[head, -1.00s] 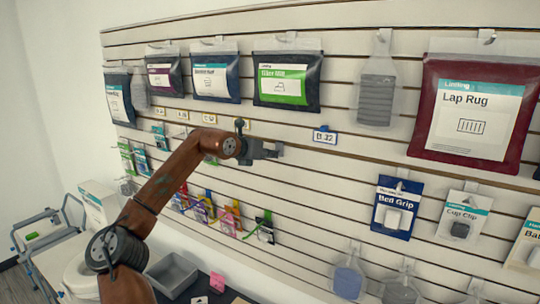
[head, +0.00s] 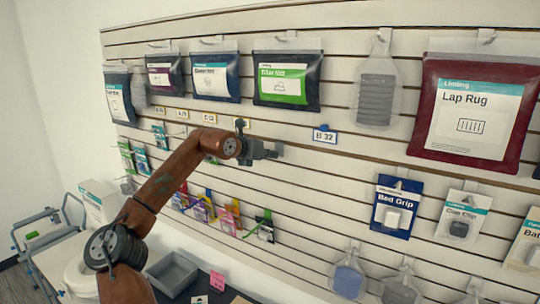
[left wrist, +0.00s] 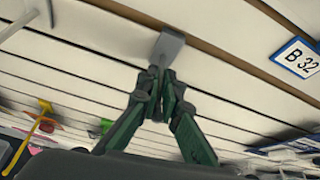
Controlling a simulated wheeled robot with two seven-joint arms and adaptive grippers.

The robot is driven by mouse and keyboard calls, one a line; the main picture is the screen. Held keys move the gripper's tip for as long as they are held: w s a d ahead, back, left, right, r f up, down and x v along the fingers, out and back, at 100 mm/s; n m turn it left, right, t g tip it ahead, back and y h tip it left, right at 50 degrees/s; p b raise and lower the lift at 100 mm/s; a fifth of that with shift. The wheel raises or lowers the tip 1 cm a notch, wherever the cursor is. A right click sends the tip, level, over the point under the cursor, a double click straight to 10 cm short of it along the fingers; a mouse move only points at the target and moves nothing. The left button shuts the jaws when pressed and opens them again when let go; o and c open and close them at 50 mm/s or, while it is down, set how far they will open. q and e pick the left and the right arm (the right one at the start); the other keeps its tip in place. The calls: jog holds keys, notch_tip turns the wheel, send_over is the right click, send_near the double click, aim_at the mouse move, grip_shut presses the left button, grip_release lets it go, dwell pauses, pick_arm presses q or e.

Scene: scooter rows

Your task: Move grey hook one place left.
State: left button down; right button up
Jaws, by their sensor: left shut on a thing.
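The grey hook (left wrist: 170,47) shows in the left wrist view as a flat grey plate at a dark slot of the slatted wall. In the head view its plate (head: 278,149) shows just past my fingertips. My left gripper (head: 264,152) is shut on the hook; its green and grey fingers (left wrist: 162,82) meet at the hook's lower end in the left wrist view. The fingers hide part of the hook. I cannot tell whether the plate is seated in the slot or just in front of it. My right gripper is not in view.
A B 32 label (head: 325,134) is right of the hook. A green-labelled pouch (head: 286,82) hangs above, and a Bed Grip pack (head: 396,207) hangs lower right. Small colourful packs (head: 230,218) hang below. The slats just right of the gripper are bare.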

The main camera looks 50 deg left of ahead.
pick_arm(q)
jog(key=shift+f, duration=0.25)
dwell(0.4)
jog(key=c, duration=2.1)
grip_release()
jog(key=shift+w+a, duration=0.1)
jog(key=shift+w, duration=0.15)
jog(key=shift+o, duration=0.3)
jog(key=shift+s, duration=0.15)
jog(key=shift+s, duration=0.1)
jog(key=v, duration=1.2)
jog(key=shift+s, duration=0.1)
